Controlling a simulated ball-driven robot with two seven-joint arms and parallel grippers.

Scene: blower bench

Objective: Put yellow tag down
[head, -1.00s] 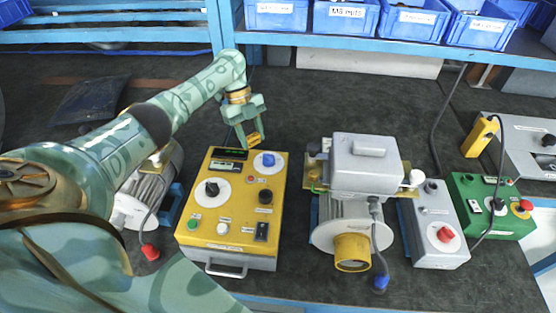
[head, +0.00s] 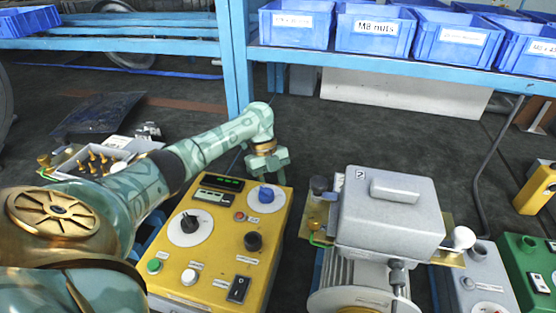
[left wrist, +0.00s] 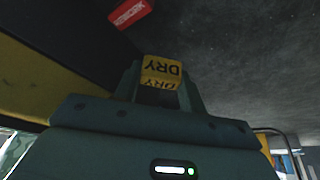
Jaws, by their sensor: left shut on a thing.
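My left gripper (head: 267,170) is at the back edge of the yellow control box (head: 208,255), and the box hides its lower part in the head view. In the left wrist view the left gripper (left wrist: 160,88) is shut on the yellow tag (left wrist: 161,69), which carries black "DRY" lettering on two faces. The tag is hidden in the head view. In the left wrist view the tag hangs near the dark bench surface; I cannot tell whether it touches. My right gripper is in neither view.
A red tag with white lettering (left wrist: 129,13) lies beyond the gripper in the left wrist view. A grey-topped motor (head: 392,215) stands right of the yellow box. Blue bins (head: 375,32) line the shelf behind. The dark bench behind the box and motor is mostly clear.

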